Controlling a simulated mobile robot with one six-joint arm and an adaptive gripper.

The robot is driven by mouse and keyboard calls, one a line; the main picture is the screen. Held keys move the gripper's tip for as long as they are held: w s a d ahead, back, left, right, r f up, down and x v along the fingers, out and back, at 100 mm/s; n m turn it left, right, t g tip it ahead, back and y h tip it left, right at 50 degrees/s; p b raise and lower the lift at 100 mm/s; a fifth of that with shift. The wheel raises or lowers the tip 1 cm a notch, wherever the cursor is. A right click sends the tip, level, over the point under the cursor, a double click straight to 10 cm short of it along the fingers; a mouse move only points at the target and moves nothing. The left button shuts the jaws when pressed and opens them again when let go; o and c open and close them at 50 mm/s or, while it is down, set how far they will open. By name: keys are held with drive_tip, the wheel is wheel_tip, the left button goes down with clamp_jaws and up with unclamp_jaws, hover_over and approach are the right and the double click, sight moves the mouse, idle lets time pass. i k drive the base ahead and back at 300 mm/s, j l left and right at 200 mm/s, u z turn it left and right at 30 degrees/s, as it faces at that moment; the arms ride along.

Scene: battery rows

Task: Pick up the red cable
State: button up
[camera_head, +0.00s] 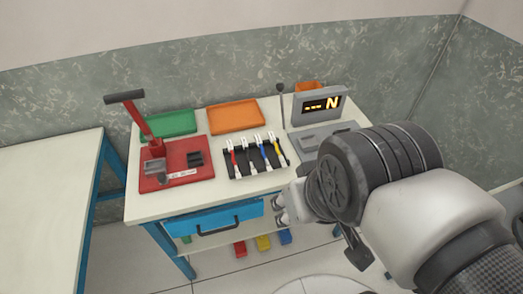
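The red cable (234,158) is the leftmost of several short cables lying side by side on a black rack (230,171) on the workbench. It has pale ends at the top and bottom. My gripper (280,209) is at the bench's front edge, below and to the right of the rack, apart from the red cable. Its two fingertips appear apart with nothing between them, though my wrist hides part of it.
A dark cable (251,157), a blue cable (264,155) and a yellow cable (278,152) lie right of the red one. A red lever press (190,171) stands left, a grey display device (320,108) right. Green (170,124) and orange (235,115) trays lie behind.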

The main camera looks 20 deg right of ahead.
sight(230, 145)
drive_tip(key=i+j+z, duration=0.4)
drive_tip(key=j, duration=0.3)
drive_tip(key=i+j+z, duration=0.2)
drive_tip(key=i+j, duration=0.1)
drive_tip(key=j, duration=0.1)
